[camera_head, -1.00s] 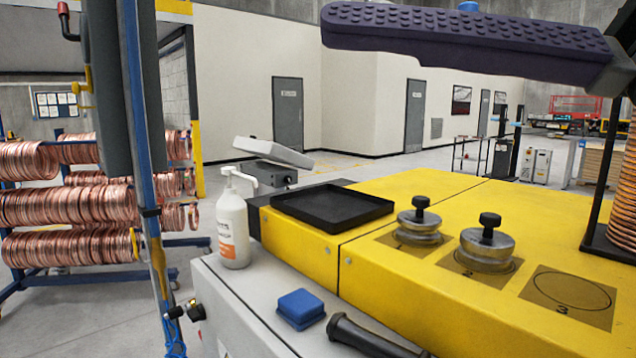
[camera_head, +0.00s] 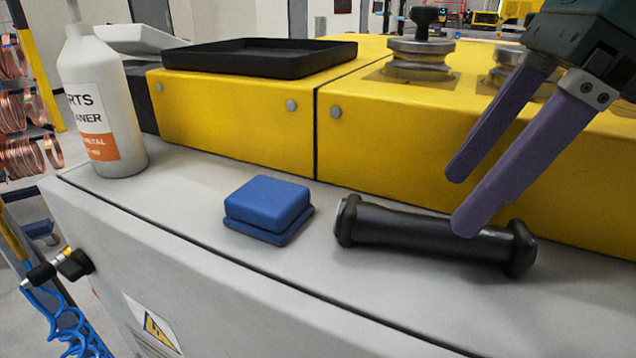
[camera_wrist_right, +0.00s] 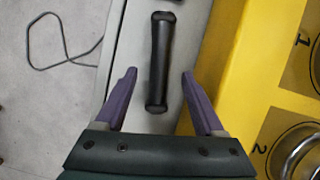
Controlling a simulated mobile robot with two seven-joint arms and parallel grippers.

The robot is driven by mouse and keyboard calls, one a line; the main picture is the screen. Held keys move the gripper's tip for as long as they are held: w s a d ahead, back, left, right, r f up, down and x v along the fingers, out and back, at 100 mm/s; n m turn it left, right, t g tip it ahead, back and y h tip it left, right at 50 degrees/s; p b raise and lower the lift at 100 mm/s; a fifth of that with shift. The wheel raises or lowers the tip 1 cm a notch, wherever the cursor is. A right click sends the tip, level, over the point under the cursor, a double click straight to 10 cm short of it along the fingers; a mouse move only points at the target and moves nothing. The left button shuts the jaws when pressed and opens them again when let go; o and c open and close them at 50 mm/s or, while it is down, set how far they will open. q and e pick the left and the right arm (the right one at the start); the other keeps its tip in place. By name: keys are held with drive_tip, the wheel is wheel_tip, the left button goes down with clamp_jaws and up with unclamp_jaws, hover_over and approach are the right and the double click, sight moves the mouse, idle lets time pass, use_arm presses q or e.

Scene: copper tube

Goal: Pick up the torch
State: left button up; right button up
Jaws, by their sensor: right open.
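The torch (camera_head: 425,232) is a black cylinder with wider ends, lying on the grey ledge in front of the yellow cabinet. It also shows in the right wrist view (camera_wrist_right: 160,62), lengthwise ahead of the fingers. My right gripper (camera_head: 462,198) is open, with purple fingers, above the torch's right part in the head view. In the right wrist view the gripper (camera_wrist_right: 157,82) has a finger on each side of the torch's near end, with gaps to both. Nothing is between the fingertips' surfaces in contact. My left gripper is out of view.
A blue block (camera_head: 268,204) lies left of the torch. A white spray-type bottle (camera_head: 100,100) stands further left. The yellow cabinet (camera_head: 235,120) rises close behind the torch and carries a black tray (camera_head: 260,57) and a metal knobbed weight (camera_head: 420,62). The ledge between block and bottle is clear.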

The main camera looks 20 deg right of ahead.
sight(436, 220)
drive_tip(key=x, duration=0.5)
drive_tip(key=shift+a, duration=0.1)
drive_tip(key=shift+c, duration=0.3)
clamp_jaws()
